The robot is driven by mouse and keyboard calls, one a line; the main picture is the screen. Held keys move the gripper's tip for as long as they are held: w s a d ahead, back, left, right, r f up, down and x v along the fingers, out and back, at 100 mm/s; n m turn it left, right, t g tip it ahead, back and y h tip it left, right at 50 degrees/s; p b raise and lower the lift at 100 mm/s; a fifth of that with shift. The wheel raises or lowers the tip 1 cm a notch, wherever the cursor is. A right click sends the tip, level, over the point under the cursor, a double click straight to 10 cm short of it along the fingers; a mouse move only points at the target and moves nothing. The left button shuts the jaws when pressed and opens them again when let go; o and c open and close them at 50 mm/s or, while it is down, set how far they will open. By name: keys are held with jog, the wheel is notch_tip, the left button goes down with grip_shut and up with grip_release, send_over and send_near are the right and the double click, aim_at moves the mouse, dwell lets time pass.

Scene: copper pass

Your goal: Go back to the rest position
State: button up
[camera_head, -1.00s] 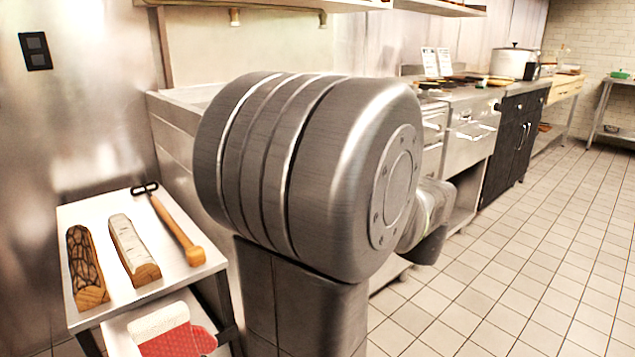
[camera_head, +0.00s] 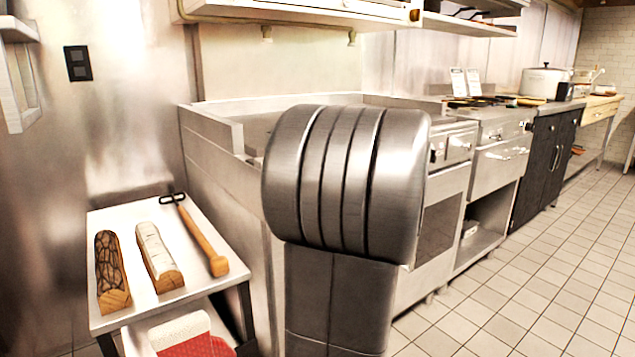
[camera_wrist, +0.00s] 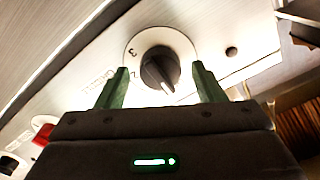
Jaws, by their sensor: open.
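My gripper (camera_wrist: 158,88) shows in the wrist view with its two green fingers spread apart and nothing held between them. Beyond the fingers, in the gap between them, is a black rotary knob (camera_wrist: 160,68) on a pale round plate marked with numbers, set in a metal panel (camera_wrist: 220,30). I cannot tell whether the fingers touch the panel. In the head view my arm's large metal joint fills the middle and hides the gripper.
A small side table (camera_head: 192,295) at lower left holds two logs (camera_head: 110,270) (camera_head: 158,257) and a wooden-handled tool (camera_head: 203,238). A metal counter (camera_head: 225,185) and range (camera_head: 440,220) stand along the wall. Tiled floor (camera_head: 560,260) is free at right.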

dwell(0.4)
jog(key=p+v, duration=0.3)
jog(key=v, duration=1.1)
jog(key=shift+m, duration=0.4)
jog(key=b+x, duration=0.3)
jog(key=x, duration=1.1)
jog(key=shift+w, duration=0.15)
jog(key=m+p, duration=1.7)
jog(key=p, duration=0.2)
jog(key=shift+m+p, duration=0.35)
jog(key=shift+m, duration=0.05)
